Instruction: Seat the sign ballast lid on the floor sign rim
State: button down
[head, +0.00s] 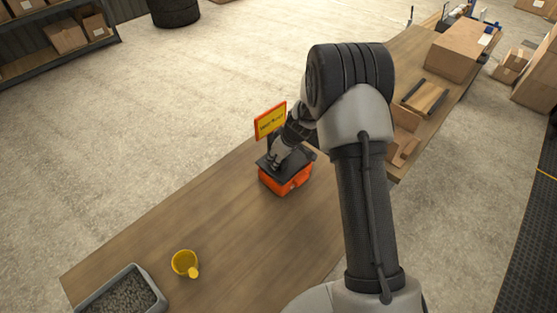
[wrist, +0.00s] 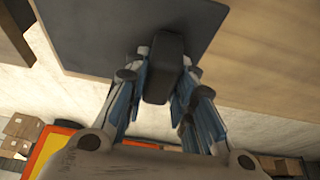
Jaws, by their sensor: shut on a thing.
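The floor sign has an orange base (head: 286,182) on the wooden bench and an upright yellow panel with an orange border (head: 270,121) behind it. The ballast lid (head: 294,163) is a flat dark plate over the top of the base. It looks slightly turned against the base; I cannot tell whether it rests on the rim or is just above it. My gripper (head: 277,161) is shut on the lid's black knob (wrist: 163,68). The lid (wrist: 120,28) also shows in the wrist view, with the sign panel (wrist: 47,152) at lower left. The rim is hidden under the lid.
A yellow scoop or cup (head: 184,263) and a grey bin of gravel (head: 122,294) are on the bench's near left. Cardboard boxes (head: 459,49) and a wooden tray (head: 425,97) lie farther along to the right. The bench between cup and sign is clear.

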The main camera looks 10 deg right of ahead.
jog(key=shift+w+m, duration=0.2)
jog(key=shift+m, duration=0.1)
dwell(0.8)
jog(key=shift+w+b, duration=0.1)
jog(key=shift+b, duration=0.45)
